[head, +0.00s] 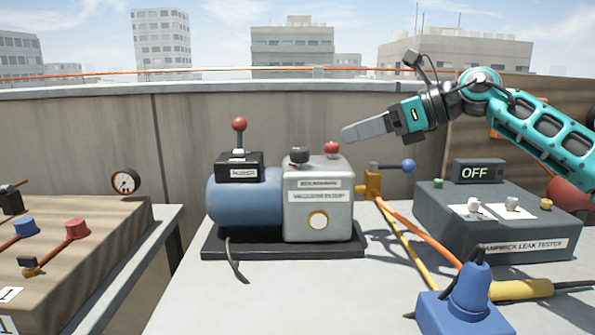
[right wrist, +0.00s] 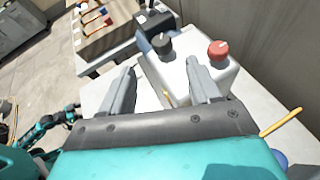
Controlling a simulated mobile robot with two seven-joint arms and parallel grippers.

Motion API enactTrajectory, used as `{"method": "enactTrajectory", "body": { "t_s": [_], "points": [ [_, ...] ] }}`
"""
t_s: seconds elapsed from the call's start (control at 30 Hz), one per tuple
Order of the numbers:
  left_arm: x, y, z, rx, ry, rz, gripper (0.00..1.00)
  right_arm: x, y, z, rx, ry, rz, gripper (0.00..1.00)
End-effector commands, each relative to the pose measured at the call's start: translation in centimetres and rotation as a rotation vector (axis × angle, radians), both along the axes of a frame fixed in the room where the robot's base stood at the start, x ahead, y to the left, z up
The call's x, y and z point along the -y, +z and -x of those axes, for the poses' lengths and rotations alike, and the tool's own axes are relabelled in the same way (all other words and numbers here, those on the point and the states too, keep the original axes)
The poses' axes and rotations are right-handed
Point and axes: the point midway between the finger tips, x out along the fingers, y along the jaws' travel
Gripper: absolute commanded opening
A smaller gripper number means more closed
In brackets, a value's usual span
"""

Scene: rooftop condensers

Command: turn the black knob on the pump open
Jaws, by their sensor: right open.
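The pump is a grey block (head: 318,215) with a blue motor (head: 245,196) on a dark base. The black knob (head: 299,156) sits on top of the grey block, left of a red knob (head: 331,148). In the right wrist view the black knob (right wrist: 161,42) shows beyond and between the fingers, with the red knob (right wrist: 218,52) to the right. My right gripper (head: 346,133) is open and empty, above and right of the knobs, apart from them. It also shows in the right wrist view (right wrist: 160,70). My left arm (right wrist: 45,127) shows small there; its jaws are unclear.
A red-balled lever (head: 239,125) stands upright on the motor's black box. A brass valve (head: 373,186) with a blue-balled handle is right of the pump. The leak tester (head: 490,225) reads OFF. A blue fitting (head: 465,300) stands in front. The front left table top is clear.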

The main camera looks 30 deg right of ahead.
Motion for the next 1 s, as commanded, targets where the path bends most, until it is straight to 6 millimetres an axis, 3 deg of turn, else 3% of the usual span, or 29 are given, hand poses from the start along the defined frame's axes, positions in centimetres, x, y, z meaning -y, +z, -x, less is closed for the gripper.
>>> {"method": "enactTrajectory", "body": {
  "t_s": [0.13,0.47,1.0],
  "points": [
    [0.1,0.1,0.0,-0.001,-0.001,0.002,0.76,-0.2,0.4,0.0,0.046,0.015,0.073,0.62],
    [-0.7,3.0,0.0,0.014,0.017,-0.01,0.76,-1.4,0.2,-1.6,0.043,0.017,0.067,0.62],
    [-1.3,6.0,0.7,0.002,0.016,-0.025,0.76,-5.0,-2.8,-6.5,0.046,0.015,0.059,0.62]
  ]
}}
